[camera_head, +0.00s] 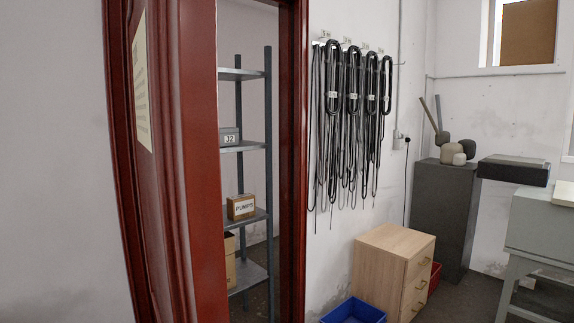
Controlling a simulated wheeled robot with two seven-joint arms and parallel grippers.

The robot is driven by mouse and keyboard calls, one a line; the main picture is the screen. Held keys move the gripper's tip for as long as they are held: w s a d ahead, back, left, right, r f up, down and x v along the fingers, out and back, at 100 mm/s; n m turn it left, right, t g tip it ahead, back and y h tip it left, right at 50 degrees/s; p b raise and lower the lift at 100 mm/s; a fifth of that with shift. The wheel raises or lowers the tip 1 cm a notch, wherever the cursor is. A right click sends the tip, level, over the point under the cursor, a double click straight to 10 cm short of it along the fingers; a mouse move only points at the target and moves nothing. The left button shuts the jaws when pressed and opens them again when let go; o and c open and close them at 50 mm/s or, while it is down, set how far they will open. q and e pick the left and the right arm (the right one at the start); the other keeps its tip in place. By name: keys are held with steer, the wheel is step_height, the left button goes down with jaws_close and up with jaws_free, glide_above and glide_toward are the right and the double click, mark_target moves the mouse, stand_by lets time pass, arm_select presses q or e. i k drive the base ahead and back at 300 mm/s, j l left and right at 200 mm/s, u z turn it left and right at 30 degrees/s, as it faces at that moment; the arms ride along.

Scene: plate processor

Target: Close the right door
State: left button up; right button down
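A dark red door (170,130) stands open at the left of the doorway, seen nearly edge-on. A pale paper notice (141,85) is on its face. The red right-hand jamb (293,160) stands across the opening, and a gap between door and jamb shows the space behind. This is the only door in view, and I cannot tell from this frame whether it is the right one. Its handle and hinges do not show clearly. Neither of my grippers is in view.
Through the gap stands a metal shelf (245,148) with boxes. Right of the doorway, black cables (352,110) hang on the wall. A wooden drawer cabinet (385,262), a blue bin (352,312) and a grey pedestal (440,215) stand on the floor. Bare floor shows at lower right.

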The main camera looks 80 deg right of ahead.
mark_target(171, 50)
steer(key=z, duration=2.3)
